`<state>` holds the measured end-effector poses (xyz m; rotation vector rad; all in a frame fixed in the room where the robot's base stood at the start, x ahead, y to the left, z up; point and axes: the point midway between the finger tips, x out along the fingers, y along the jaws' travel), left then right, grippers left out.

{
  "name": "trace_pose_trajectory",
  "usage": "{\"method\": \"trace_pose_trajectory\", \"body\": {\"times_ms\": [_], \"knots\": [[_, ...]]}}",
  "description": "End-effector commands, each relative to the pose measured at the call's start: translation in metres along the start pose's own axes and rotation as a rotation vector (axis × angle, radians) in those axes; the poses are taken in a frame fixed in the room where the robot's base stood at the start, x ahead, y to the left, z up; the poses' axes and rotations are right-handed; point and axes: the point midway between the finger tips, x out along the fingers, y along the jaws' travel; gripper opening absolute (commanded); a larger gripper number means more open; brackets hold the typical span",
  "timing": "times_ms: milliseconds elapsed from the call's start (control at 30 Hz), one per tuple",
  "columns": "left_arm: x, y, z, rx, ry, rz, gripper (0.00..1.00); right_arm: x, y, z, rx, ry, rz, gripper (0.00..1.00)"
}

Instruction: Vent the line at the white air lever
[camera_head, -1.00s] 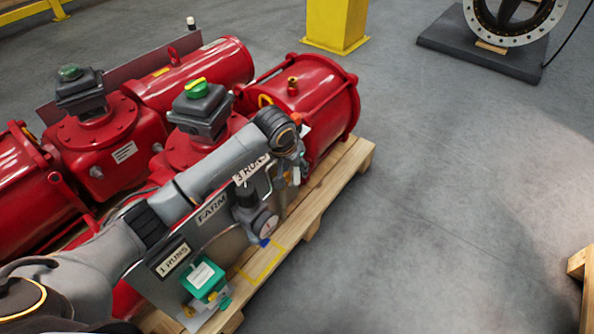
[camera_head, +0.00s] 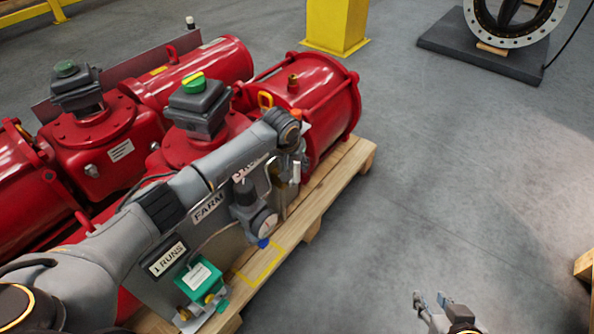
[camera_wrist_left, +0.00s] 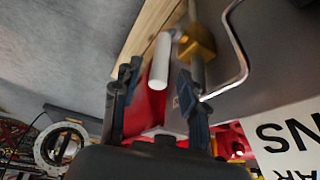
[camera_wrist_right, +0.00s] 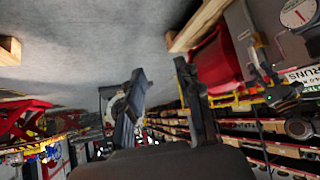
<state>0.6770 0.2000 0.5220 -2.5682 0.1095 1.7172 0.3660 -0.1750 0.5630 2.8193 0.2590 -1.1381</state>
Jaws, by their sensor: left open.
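The white air lever (camera_wrist_left: 160,64) shows in the left wrist view as a pale rod beside a brass valve body (camera_wrist_left: 197,42). In the head view the lever (camera_head: 296,173) is a small white piece at the panel's far end. My left gripper (camera_wrist_left: 157,85) is open. Its two fingers stand on either side of the lever's lower end in the picture, with gaps showing on both sides. In the head view my left gripper (camera_head: 293,160) is partly hidden by its own wrist. My right gripper (camera_head: 432,300) is open and empty, away from the panel.
Red actuators (camera_head: 317,95) stand behind the grey panel on a wooden pallet (camera_head: 345,170). A bent metal tube (camera_wrist_left: 238,60) runs close to the left gripper's right finger.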

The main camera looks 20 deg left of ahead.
Motion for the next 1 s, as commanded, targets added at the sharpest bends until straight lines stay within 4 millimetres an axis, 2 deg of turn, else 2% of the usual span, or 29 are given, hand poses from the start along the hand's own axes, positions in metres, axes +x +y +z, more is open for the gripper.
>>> {"method": "trace_pose_trajectory", "body": {"times_ms": [200, 400, 600, 867, 1000], "knots": [[0.023, 0.0, 0.001, 0.0, 0.0, 0.0, 0.43, 0.006, -0.006, -0.043, -0.003, 0.222, -0.013, 0.35], [0.035, 0.0, 0.0, 0.0, 0.001, -0.001, 0.43, 0.002, -0.01, -0.072, -0.004, 0.368, -0.022, 0.35], [0.039, 0.0, 0.0, 0.001, 0.001, -0.001, 0.43, -0.002, -0.011, -0.084, -0.004, 0.428, -0.025, 0.35], [0.039, 0.0, 0.0, 0.001, 0.001, -0.001, 0.43, -0.002, -0.011, -0.086, -0.004, 0.433, -0.025, 0.35], [0.039, 0.0, 0.0, 0.001, 0.001, -0.001, 0.16, -0.002, -0.011, -0.085, -0.004, 0.432, -0.025, 0.35]]}}
